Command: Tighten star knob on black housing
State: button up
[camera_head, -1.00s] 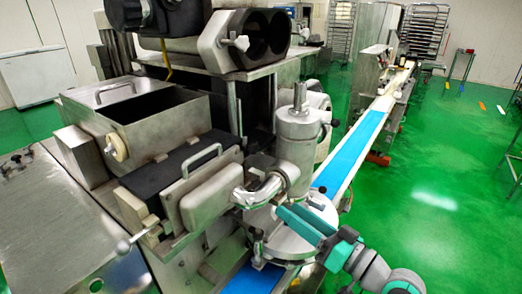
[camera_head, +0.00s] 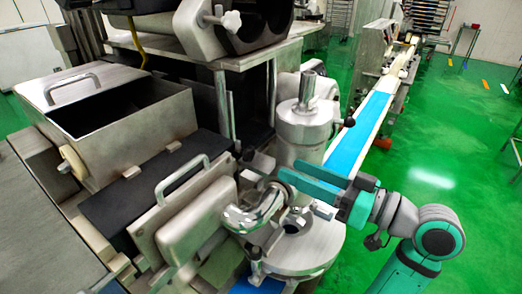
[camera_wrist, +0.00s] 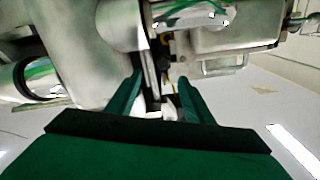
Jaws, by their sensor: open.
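The white star knob (camera_head: 231,20) sits on the side of the black housing (camera_head: 262,28) at the top of the machine, near the upper edge of the head view. My gripper (camera_head: 282,178) is well below the knob and to its right, beside the upright metal cylinder and chrome elbow pipe. The wrist view shows its two green fingers (camera_wrist: 160,80) apart, with no object held between them. I cannot make out the star knob in the wrist view.
The metal cylinder (camera_head: 304,125) and chrome elbow pipe (camera_head: 258,207) stand close to my gripper. An open steel hopper (camera_head: 150,115) and a handled cover (camera_head: 185,210) are on the left. A blue conveyor belt (camera_head: 358,132) runs behind; green floor is free on the right.

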aim_at(252, 155)
jog(key=x, duration=0.5)
jog(key=s+x, duration=0.1)
jog(key=x, duration=0.2)
jog(key=shift+w+a, duration=0.1)
jog(key=shift+a, duration=0.3)
jog(key=shift+x, duration=0.8)
jog(key=shift+w+d, duration=0.1)
jog(key=c, duration=1)
jog(key=shift+c, duration=0.2)
